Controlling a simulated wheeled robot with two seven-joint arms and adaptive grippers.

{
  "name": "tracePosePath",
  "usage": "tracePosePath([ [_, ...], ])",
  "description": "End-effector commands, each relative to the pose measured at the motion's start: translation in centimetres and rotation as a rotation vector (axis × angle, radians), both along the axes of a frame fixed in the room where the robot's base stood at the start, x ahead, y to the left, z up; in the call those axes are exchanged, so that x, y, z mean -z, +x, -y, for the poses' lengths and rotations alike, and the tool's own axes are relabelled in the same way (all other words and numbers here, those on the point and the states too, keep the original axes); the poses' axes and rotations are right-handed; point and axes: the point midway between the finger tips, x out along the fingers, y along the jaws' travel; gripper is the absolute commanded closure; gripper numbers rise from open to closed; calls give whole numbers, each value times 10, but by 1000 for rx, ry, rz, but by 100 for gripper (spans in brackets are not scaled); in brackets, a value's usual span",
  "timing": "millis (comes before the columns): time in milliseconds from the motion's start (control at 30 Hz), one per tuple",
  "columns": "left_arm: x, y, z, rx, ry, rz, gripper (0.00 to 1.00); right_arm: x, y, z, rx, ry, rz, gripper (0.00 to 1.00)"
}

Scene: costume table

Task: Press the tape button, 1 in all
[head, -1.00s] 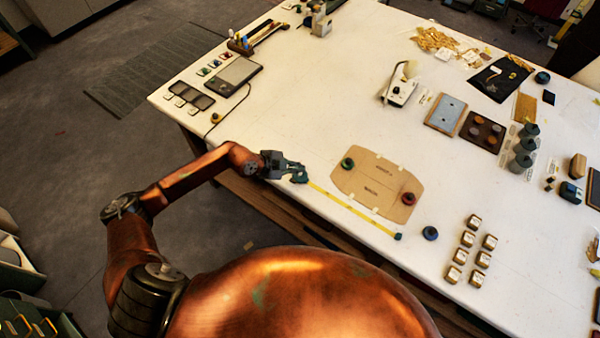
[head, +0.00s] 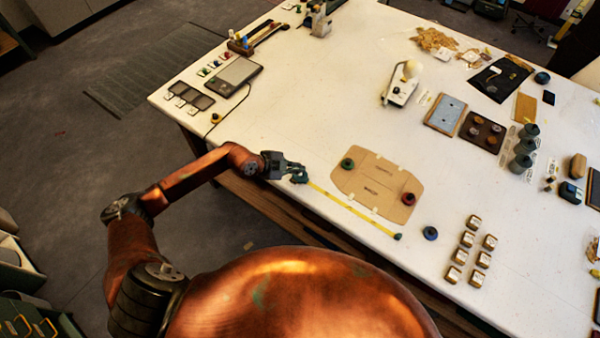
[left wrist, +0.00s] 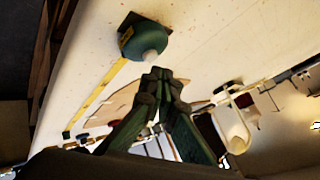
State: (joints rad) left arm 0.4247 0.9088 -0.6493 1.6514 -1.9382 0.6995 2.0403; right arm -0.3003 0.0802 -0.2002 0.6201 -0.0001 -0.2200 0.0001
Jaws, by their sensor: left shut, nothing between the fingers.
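The tape measure (left wrist: 142,36) is a round teal case with a pale, rounded button (left wrist: 150,56) on it, seen at the upper middle of the left wrist view. Its yellow tape (head: 350,208) lies pulled out along the table's front edge, ending at a small dark tip (head: 398,236). In the head view the case (head: 300,179) is a small dark shape, partly hidden by my left gripper (head: 297,171). My left gripper is shut and empty. In the left wrist view its fingertips (left wrist: 157,76) are close to the button; I cannot tell whether they touch it. My right gripper is out of view.
A cardboard pattern (head: 375,182) lies just right of the tape, with a green spool (head: 347,164) and a red spool (head: 408,198) on it. A dark blue spool (head: 430,233) stands beyond the tape's tip. Several gold-rimmed blocks (head: 467,239) sit farther right. The table behind the gripper is clear.

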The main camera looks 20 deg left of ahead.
Motion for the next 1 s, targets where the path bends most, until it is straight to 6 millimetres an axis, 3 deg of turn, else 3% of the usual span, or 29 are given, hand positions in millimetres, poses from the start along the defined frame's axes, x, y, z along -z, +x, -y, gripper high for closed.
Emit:
tracePosePath([
  [1000, 12, 0, 0, -1, -1, -1, 100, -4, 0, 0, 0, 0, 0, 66],
])
